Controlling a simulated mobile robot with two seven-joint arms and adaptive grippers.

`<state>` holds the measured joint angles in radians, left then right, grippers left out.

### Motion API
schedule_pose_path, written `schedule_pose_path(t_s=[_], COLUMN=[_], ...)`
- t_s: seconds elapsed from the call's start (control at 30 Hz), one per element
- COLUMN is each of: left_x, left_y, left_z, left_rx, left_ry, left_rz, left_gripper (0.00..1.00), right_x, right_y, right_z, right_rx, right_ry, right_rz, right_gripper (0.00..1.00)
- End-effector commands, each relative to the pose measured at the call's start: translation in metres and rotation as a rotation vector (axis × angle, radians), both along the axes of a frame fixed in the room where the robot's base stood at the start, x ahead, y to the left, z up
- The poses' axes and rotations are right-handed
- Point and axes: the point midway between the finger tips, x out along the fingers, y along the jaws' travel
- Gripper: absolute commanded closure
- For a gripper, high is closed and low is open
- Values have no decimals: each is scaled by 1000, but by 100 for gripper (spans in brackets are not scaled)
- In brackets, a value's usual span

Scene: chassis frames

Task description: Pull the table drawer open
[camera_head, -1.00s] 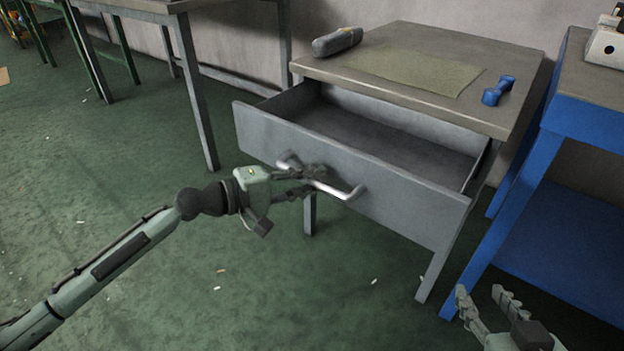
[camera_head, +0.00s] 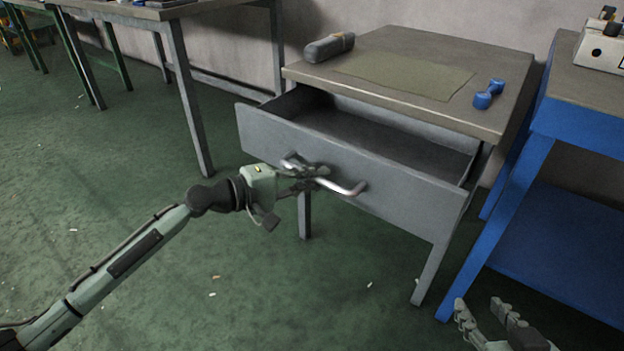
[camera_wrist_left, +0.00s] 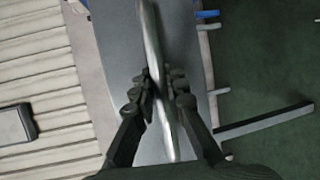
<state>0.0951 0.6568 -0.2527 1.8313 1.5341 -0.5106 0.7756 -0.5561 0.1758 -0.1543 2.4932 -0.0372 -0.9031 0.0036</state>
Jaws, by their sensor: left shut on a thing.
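The grey table (camera_head: 440,62) has its drawer (camera_head: 350,172) standing partly open, with the inside visible and empty where I can see it. A bent metal handle (camera_head: 350,188) is on the drawer front. My left gripper (camera_head: 312,178) is shut on the handle bar. The left wrist view shows the bar (camera_wrist_left: 152,45) passing between the two fingers (camera_wrist_left: 160,95). My right gripper (camera_head: 490,312) is at the lower right, apart from the table, with its fingers spread and nothing between them.
A dark grey case (camera_head: 329,47), a greenish mat (camera_head: 405,76) and a blue dumbbell-shaped object (camera_head: 488,94) lie on the tabletop. A blue bench (camera_head: 500,225) stands close on the right. Another table (camera_head: 187,95) stands at the back left. The green floor in front is mostly clear.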

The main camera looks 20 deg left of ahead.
Motion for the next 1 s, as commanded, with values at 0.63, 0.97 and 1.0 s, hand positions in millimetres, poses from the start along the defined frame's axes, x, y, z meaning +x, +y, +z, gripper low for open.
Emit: schedule_pose_path(t_s=[0.63,0.97,1.0], left_x=[-6,-52,-58], left_y=[5,48,53], left_z=[0,11,13], left_rx=[1,1,1], left_ry=[1,4,5], left_rz=[1,1,2], left_gripper=[66,66,66], right_x=[0,0,0], right_y=[0,0,0], right_z=[0,0,0], right_rx=[2,2,2], right_ry=[-1,-2,-2], right_rz=[0,1,1], right_gripper=[60,60,60])
